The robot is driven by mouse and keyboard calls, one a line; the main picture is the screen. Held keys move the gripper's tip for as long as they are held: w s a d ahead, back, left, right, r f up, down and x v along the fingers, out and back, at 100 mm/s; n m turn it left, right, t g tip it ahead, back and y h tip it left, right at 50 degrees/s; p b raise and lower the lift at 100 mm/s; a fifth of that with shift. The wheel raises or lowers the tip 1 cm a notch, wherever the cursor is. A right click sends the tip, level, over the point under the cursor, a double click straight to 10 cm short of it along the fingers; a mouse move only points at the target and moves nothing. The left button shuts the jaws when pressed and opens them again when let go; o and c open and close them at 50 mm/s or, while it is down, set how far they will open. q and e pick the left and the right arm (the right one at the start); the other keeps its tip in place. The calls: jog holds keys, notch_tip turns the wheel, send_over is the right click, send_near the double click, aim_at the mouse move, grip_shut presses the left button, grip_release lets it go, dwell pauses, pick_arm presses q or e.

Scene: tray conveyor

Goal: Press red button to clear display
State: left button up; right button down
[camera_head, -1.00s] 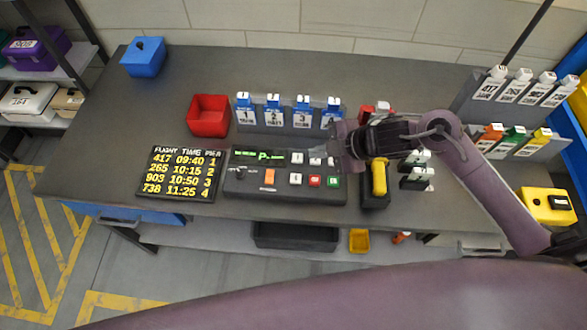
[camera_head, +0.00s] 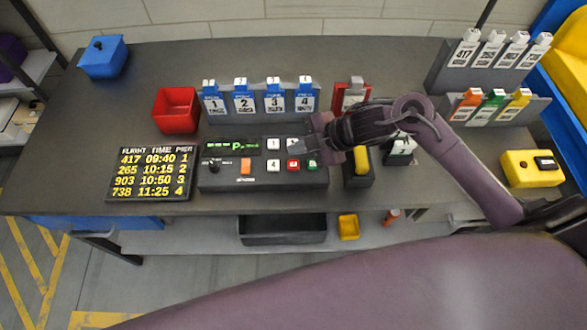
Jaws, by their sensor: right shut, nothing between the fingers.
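The control panel (camera_head: 225,180) lies on the grey table and carries a small display with green characters (camera_head: 232,145). The red button (camera_head: 293,165) is in the lower row of keys, between a white key marked 4 (camera_head: 273,165) and a green button (camera_head: 312,164). My right gripper (camera_head: 303,148) is shut and empty. Its fingertips are over the right part of the panel, behind the red button in the picture, and hide part of the upper keys. I see no contact with the red button; the height above the panel is hard to tell. My left gripper is not in view.
A flight board (camera_head: 152,172) lies left of the panel. Behind the panel stand a red bin (camera_head: 176,110) and blue numbered tags (camera_head: 243,98). A yellow-handled item in a black holder (camera_head: 361,162) stands close to the panel's right, under my right arm.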

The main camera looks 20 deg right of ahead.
aim_at(298, 165)
notch_tip(298, 165, down, 3)
jog(key=shift+r+b, duration=0.1)
jog(key=shift+b, duration=0.5)
jog(key=shift+f, duration=0.25)
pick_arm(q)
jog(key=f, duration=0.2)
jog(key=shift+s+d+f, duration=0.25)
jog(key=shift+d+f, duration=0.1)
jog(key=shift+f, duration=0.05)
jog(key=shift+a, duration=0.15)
pick_arm(e)
jog(key=shift+f, duration=0.1)
dwell(0.5)
pick_arm(q)
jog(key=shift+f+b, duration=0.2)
jog(key=shift+b, duration=0.2)
pick_arm(e)
jog(key=shift+f, duration=0.35)
